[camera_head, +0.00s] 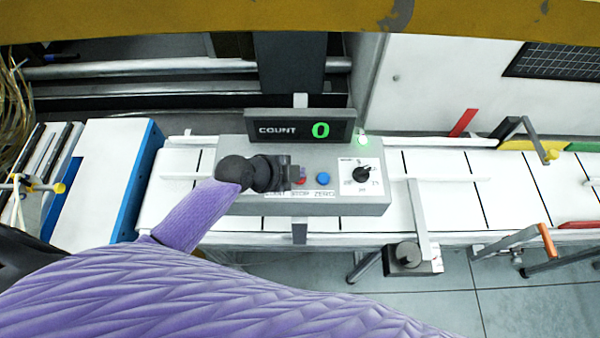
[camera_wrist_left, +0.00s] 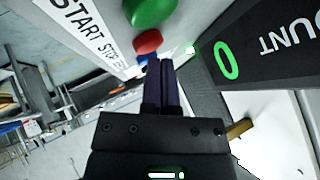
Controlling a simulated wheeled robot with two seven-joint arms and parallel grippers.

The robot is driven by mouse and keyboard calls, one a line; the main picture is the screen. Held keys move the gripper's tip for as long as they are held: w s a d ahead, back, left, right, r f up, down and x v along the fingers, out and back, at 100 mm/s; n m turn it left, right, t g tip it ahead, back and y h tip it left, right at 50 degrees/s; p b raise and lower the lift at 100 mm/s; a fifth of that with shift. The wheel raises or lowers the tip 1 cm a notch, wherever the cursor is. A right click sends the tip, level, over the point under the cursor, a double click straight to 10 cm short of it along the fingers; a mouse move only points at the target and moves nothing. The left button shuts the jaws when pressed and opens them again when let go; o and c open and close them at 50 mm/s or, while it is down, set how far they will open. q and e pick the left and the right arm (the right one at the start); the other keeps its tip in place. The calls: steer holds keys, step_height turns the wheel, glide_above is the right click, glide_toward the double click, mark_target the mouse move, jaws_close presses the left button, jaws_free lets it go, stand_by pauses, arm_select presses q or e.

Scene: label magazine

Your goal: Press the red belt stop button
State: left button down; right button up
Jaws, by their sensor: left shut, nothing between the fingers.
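The red stop button (camera_head: 301,172) is on the sloped face of a grey control box (camera_head: 235,150) on the conveyor, partly hidden by my left gripper in the head view. In the left wrist view the red button (camera_wrist_left: 148,41) shows between the large green button (camera_wrist_left: 150,11) and a mostly hidden blue button. My left gripper (camera_head: 297,175) is shut and empty. Its fingertips (camera_wrist_left: 160,64) appear close beside the red button, toward the blue one; I cannot tell whether they touch anything. My right gripper is not in view.
The blue zero button (camera_head: 323,179) and a black dial (camera_head: 362,174) are right of the red button. A display (camera_head: 299,128) behind reads COUNT 0, with a lit green lamp (camera_head: 364,141) beside it. White belt (camera_head: 455,185) extends right, with a metal bracket (camera_head: 418,220) across it.

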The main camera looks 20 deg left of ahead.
arm_select(q)
steer(key=shift+w+a+r, duration=0.1)
steer(key=shift+r, duration=0.15)
step_height(320, 180, up, 5)
steer(key=p, duration=0.5)
steer(key=shift+f, duration=0.1)
